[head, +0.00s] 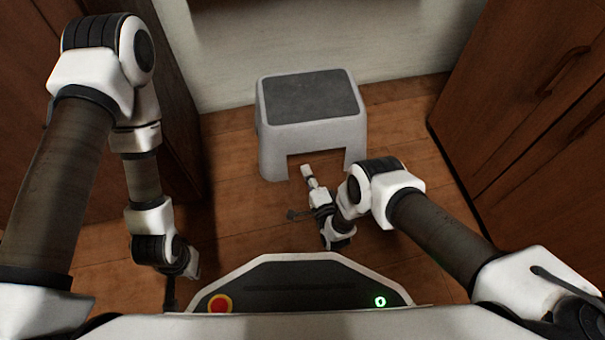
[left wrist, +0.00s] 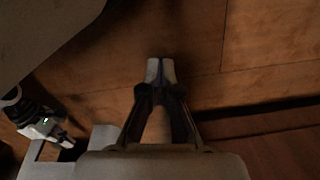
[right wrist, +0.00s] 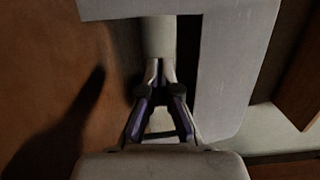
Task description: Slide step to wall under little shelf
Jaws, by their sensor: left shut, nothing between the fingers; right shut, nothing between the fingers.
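The step (head: 268,145) is a light grey stool with a dark top, standing upright on the wooden floor near the wall (head: 225,65). A strip of floor shows between it and the wall. Above the wall's middle, the dark lower edge of the little shelf (head: 255,4) shows at the top of the head view. My right gripper (head: 306,171) is shut and empty, low at the step's front opening. In the right wrist view its fingertips (right wrist: 160,66) are close to the step (right wrist: 228,75); contact cannot be told. My left gripper (left wrist: 160,68) is shut and empty over bare floor.
Wooden cabinets (head: 530,85) with handles stand at the right. Dark wooden furniture (head: 185,110) stands at the left, close to my left arm. Floor is open on both sides of the step (head: 400,125).

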